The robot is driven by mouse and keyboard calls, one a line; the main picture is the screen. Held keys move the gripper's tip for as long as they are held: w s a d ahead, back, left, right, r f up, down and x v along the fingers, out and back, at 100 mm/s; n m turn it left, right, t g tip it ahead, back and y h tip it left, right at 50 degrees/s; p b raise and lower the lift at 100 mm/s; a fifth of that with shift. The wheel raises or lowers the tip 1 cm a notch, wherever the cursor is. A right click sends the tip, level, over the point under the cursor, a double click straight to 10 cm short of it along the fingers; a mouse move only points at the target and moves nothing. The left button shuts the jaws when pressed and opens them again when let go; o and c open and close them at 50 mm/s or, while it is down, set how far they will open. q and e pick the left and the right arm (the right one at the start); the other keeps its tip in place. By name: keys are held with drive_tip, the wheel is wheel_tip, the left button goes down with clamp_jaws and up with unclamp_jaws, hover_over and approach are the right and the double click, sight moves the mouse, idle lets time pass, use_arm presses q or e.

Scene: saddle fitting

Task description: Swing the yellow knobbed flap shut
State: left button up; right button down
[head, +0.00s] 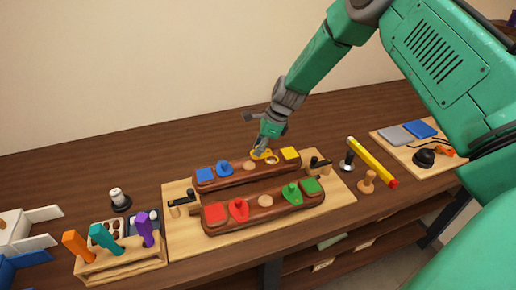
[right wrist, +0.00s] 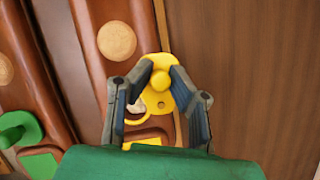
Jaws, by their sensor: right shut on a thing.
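The yellow knobbed flap (head: 260,154) is on the rear brown saddle piece (head: 232,178), left of a yellow square patch (head: 290,153). It sits at the back edge, beside a yellow-rimmed round opening (head: 272,159) that shows at least partly uncovered. In the right wrist view the flap (right wrist: 158,101) carries a round knob. My right gripper (head: 261,149) comes down on it from above; its two fingers (right wrist: 161,76) are closed around the knob. The fingers hide part of the flap and opening. My left gripper is not in view.
The front brown piece (head: 263,213) carries red and green flaps. Black-handled clamps stand at both ends of the wooden board (head: 333,192). A yellow-and-red bar (head: 372,162) lies to the right, and a tool rack (head: 125,262) stands front left. Bare table lies behind.

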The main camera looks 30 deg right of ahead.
drive_tip(key=c, duration=1.6)
unclamp_jaws()
drive_tip(key=shift+o, duration=0.6)
drive_tip(key=shift+a+r, duration=0.1)
drive_tip(key=v, duration=1.2)
